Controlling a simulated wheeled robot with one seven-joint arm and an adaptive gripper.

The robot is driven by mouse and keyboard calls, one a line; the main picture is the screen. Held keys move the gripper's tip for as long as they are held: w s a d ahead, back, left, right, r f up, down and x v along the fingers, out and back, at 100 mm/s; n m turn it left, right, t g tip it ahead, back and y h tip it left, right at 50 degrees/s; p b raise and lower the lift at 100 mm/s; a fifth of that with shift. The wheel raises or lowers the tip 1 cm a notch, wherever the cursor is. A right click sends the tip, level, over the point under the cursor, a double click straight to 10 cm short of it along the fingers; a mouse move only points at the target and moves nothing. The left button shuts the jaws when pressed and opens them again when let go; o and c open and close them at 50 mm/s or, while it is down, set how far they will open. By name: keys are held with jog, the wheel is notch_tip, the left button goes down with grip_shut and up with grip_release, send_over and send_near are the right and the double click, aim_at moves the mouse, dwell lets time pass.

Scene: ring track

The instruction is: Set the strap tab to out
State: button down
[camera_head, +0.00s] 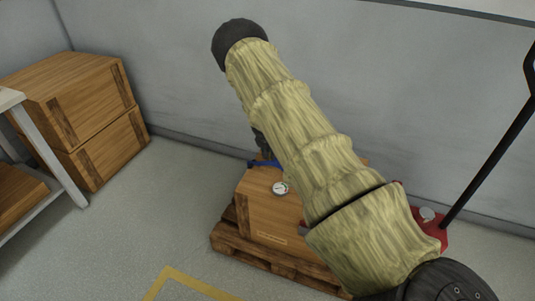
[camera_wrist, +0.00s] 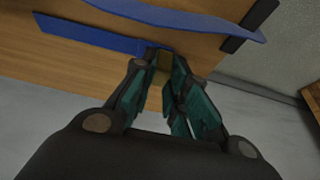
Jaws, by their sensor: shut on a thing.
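A blue strap (camera_wrist: 92,34) runs along a wooden box in the wrist view, with a second blue band (camera_wrist: 190,20) above it. My gripper (camera_wrist: 162,56) is shut at the right end of the lower strap, on a small olive-brown tab (camera_wrist: 164,62) that is mostly hidden by the fingers. In the head view a short piece of blue strap (camera_head: 262,163) shows at the box's top edge. The gripper is largely hidden there behind my arm.
The wooden box (camera_head: 262,213) with a round dial (camera_head: 280,188) stands on a pallet (camera_head: 240,250). A red pallet jack (camera_head: 437,232) with a black handle is to its right. Stacked crates (camera_head: 95,110) and a shelf (camera_head: 50,150) stand at the left. A grey wall is behind.

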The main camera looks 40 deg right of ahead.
jog(key=c, duration=1.4)
grip_release()
jog(key=shift+r, duration=0.1)
jog(key=v, duration=1.1)
jog(key=shift+s+a+r, duration=0.1)
jog(key=shift+s+r, duration=0.05)
jog(key=shift+r, duration=0.2)
